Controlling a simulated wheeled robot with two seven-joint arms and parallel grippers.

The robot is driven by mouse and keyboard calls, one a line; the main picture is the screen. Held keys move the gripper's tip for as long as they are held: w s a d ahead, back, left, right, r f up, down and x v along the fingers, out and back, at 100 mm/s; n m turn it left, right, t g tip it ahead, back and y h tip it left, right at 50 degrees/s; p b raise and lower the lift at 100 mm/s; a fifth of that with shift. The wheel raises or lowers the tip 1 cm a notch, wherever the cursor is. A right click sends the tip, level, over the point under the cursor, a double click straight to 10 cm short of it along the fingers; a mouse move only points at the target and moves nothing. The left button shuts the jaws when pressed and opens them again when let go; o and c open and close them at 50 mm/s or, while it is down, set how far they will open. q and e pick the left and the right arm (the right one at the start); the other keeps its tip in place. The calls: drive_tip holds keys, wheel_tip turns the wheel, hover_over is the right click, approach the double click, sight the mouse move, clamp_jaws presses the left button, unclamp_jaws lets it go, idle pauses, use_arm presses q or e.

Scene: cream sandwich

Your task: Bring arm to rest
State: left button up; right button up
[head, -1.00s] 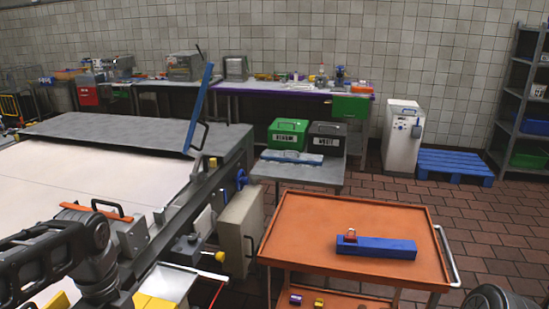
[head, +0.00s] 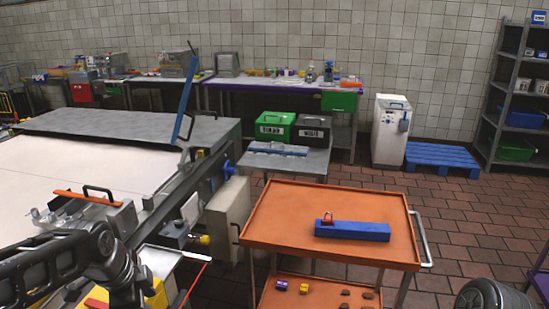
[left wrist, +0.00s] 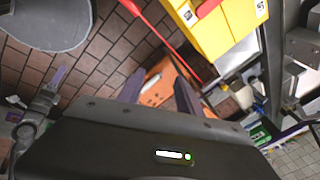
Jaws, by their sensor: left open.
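My left arm (head: 75,265) comes in at the lower left of the head view, bent at a dark joint, and its gripper is cut off below the frame. In the left wrist view my left gripper (left wrist: 160,88) shows two dark fingers spread apart with nothing between them. Orange metal and brick-coloured floor show beyond the fingers. A dark rounded part at the lower right of the head view may be mine. My right gripper is not in view.
An orange cart (head: 275,225) holds a blue bar (head: 352,231) with a small red piece on it. A large machine with a pale belt (head: 60,165) stands left. Yellow boxes (left wrist: 225,25) are close in the left wrist view. Tiled floor (head: 460,230) is open at right.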

use_arm(q)
drive_tip(key=w+d+f+n+t+h, duration=0.1)
drive_tip(key=w+d+f+n, duration=0.1)
drive_tip(key=d+f+n, duration=0.7)
drive_tip(key=w+d+f+n+t+h, duration=0.1)
drive_tip(key=w+d+f+n+h, duration=0.2)
drive_tip(key=f, duration=0.9)
drive_tip(key=s+d+f+n+g, duration=0.1)
drive_tip(key=s+d+f+g, duration=0.1)
drive_tip(key=s+d+f, duration=0.3)
drive_tip(key=s+d+f+n+g, duration=0.2)
drive_tip(key=s+d+f, duration=0.3)
drive_tip(key=s+f, duration=0.6)
drive_tip(key=s+g, duration=0.1)
drive_tip(key=s, duration=0.5)
drive_tip(key=shift+d+f, duration=0.2)
